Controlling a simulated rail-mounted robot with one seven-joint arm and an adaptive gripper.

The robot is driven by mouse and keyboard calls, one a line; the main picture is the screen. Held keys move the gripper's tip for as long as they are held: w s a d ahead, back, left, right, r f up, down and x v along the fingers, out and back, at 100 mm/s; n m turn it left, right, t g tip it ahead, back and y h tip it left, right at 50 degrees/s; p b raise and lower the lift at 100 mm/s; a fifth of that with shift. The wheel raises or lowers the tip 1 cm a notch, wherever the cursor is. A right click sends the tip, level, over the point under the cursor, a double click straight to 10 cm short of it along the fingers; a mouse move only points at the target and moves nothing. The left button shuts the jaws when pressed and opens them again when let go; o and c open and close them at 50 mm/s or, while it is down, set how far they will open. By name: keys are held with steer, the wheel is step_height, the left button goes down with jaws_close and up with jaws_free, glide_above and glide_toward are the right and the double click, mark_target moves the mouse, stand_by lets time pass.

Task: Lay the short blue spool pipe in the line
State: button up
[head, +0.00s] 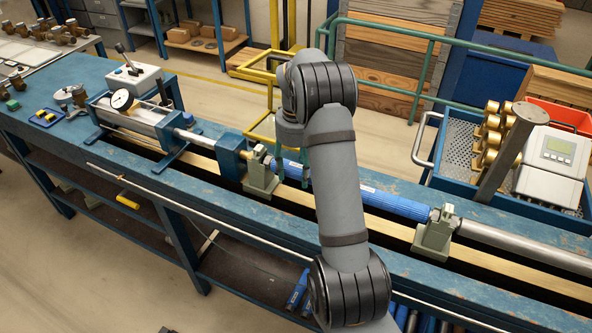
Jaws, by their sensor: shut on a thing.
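The blue spool pipe (395,204) lies along the line on the long bench, partly hidden behind my arm. Its right end is at the top of the right grey-green support (437,232). Its left end is close to the left support (262,176) and a brass fitting (254,155). Whether either end touches or is seated cannot be told. My gripper (292,170) points down and is shut on the pipe near its left part; its fingers show only in part beside my arm.
A steel pipe (520,250) continues the line at the right. A gauge (122,100) and a blue clamp block (231,155) stand on the left. A blue tray (455,180) with brass parts and a meter is at the back right. Green rails (420,85) stand behind the bench.

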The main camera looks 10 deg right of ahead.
steer(key=shift+f, duration=0.1)
stand_by(0.3)
steer(key=o, duration=1.8)
steer(key=shift+r+p, duration=3.45)
steer(key=shift+r, duration=1.35)
steer(key=shift+f, duration=0.2)
step_height(320, 180, down, 9)
steer(key=b, duration=0.7)
steer(key=shift+r, duration=0.1)
